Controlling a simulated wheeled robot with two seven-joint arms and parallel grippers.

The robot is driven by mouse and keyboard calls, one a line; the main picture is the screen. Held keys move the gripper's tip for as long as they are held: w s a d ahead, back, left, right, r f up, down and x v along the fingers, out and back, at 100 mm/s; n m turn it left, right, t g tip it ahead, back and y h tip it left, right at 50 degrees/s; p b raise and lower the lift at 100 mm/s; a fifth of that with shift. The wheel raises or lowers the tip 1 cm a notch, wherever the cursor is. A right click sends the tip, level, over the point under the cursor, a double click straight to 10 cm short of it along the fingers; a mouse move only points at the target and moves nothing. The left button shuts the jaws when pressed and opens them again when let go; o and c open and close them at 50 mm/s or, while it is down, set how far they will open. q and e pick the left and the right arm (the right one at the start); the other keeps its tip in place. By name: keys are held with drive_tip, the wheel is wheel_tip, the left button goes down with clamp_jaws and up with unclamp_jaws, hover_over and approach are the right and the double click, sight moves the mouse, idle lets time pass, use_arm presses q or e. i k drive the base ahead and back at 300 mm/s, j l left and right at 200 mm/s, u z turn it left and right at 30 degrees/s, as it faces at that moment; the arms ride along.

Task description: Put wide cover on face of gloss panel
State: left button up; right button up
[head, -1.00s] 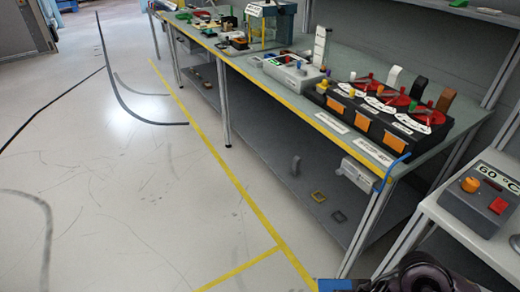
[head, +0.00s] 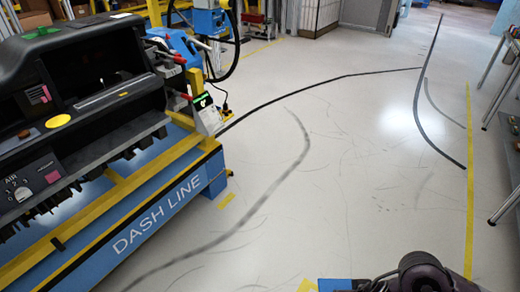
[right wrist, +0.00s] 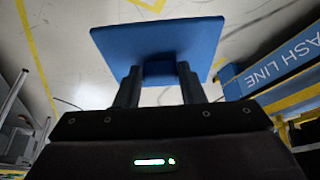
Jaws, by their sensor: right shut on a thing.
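My right gripper (right wrist: 157,74) is shut on a flat blue plate (right wrist: 158,40), which I take to be the wide cover. Both dark fingers close on a block at the plate's near side, and the plate spreads out beyond them over the floor. In the head view a small piece of blue (head: 335,285) shows at the bottom edge beside my dark arm. The black dashboard module (head: 75,45) stands at the left of the head view. I cannot tell which of its surfaces is the gloss panel. My left gripper is out of view.
The dashboard rests on a blue stand (head: 150,235) marked DASH LINE, with yellow rails. A small device with a green screen (head: 205,112) is at its right end. Open floor (head: 340,170) fills the middle. Table legs (head: 505,205) stand at the right edge.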

sight(89, 22)
drive_tip(key=i+j+u, duration=0.5)
drive_tip(key=u, duration=0.3)
drive_tip(key=i+u, duration=0.45)
